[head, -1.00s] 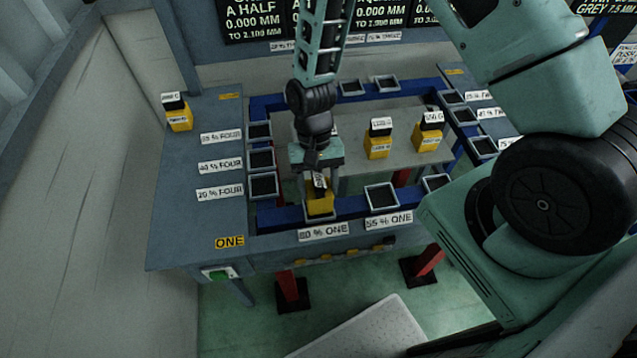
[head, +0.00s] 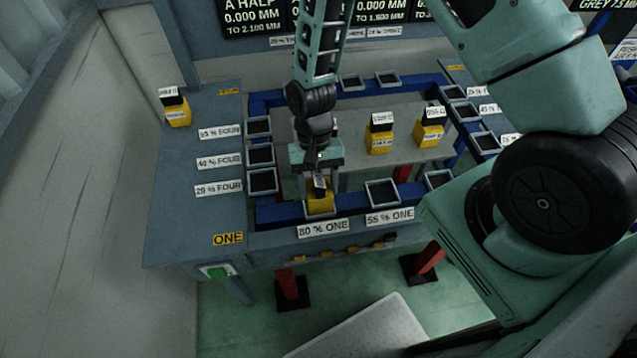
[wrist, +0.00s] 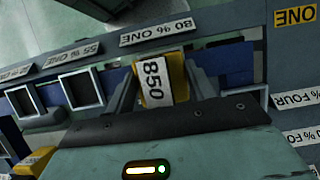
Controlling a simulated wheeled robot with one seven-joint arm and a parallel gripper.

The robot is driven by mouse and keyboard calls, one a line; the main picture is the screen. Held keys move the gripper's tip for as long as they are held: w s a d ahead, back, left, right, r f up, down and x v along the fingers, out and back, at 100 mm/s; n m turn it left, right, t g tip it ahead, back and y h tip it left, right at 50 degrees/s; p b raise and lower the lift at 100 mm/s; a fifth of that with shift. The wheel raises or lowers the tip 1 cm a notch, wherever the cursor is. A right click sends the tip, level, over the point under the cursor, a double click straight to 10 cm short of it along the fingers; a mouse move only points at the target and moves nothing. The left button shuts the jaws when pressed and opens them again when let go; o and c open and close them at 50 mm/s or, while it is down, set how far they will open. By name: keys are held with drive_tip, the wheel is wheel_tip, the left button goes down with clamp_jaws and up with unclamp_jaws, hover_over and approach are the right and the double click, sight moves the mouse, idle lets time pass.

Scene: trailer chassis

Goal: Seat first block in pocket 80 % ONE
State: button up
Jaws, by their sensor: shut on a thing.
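My gripper (head: 318,182) is shut on a yellow block (head: 319,197) with a dark top, at the pocket behind the "80 % ONE" label (head: 323,228) on the near blue rail. In the wrist view the block (wrist: 178,72) sits between the two fingers and its white tag reads 850. The "80 % ONE" label also shows in the wrist view (wrist: 160,32), just beyond the block. The block is at the pocket's frame in the head view, but the gripper and block hide most of the pocket, so I cannot tell how deep it sits.
The empty "55 % ONE" pocket (head: 382,193) is to the right. More empty pockets, such as the "20 % FOUR" one (head: 263,181), line the left rail. Tagged yellow blocks (head: 379,141) (head: 429,134) stand on the middle table, and another (head: 176,113) stands far left.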

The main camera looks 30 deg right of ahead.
drive_tip(key=shift+f, duration=0.2)
drive_tip(key=o, duration=1.7)
drive_tip(key=b+v, duration=0.4)
drive_tip(key=v, duration=1.3)
drive_tip(key=shift+r, duration=0.3)
drive_tip(key=shift+s, duration=0.1)
